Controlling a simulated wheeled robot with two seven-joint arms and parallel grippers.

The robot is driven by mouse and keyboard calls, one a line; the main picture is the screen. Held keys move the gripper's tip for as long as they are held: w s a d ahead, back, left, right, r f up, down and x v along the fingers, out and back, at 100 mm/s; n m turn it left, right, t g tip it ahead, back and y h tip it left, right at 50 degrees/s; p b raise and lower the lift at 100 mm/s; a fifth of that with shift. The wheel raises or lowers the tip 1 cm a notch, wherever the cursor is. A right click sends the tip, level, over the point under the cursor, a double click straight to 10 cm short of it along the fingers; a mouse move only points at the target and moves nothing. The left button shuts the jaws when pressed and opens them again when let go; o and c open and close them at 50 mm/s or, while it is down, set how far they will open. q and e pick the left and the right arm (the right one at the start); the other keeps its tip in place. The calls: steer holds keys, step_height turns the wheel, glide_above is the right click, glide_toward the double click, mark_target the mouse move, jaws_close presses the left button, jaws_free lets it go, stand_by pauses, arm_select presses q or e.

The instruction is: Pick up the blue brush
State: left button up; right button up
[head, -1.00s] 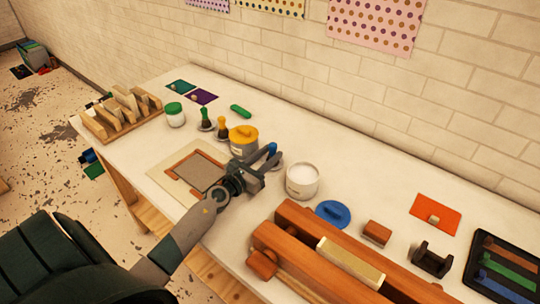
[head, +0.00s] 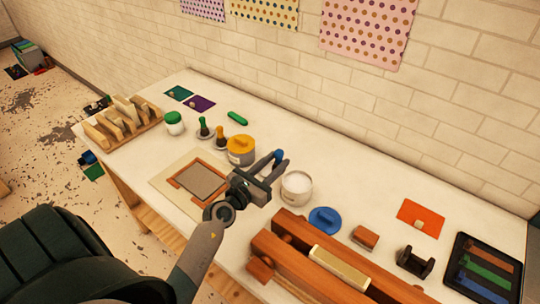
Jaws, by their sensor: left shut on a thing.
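The blue brush (head: 279,155) shows only as a small blue top at the fingertips of my left gripper (head: 272,170). The rest of it is hidden behind the fingers. My left gripper is shut on it, between the yellow-lidded jar (head: 240,157) and the open white jar (head: 296,188). I cannot tell how far the brush is above the table. A green brush (head: 203,128) and an orange brush (head: 220,133) stand upright to the left of the yellow-lidded jar. My right gripper is not in view.
A framed screen (head: 202,180) lies left of my left gripper. A blue lid (head: 324,220) lies right of the white jar, and a wooden press (head: 290,240) fills the front. A dark tray (head: 487,268) with coloured strips is at far right. The table's back strip is mostly clear.

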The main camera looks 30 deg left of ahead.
arm_select(q)
steer(key=shift+s+d+r, duration=0.75)
steer(key=shift+d, duration=0.25)
steer(key=shift+w, duration=0.1)
stand_by(1.2)
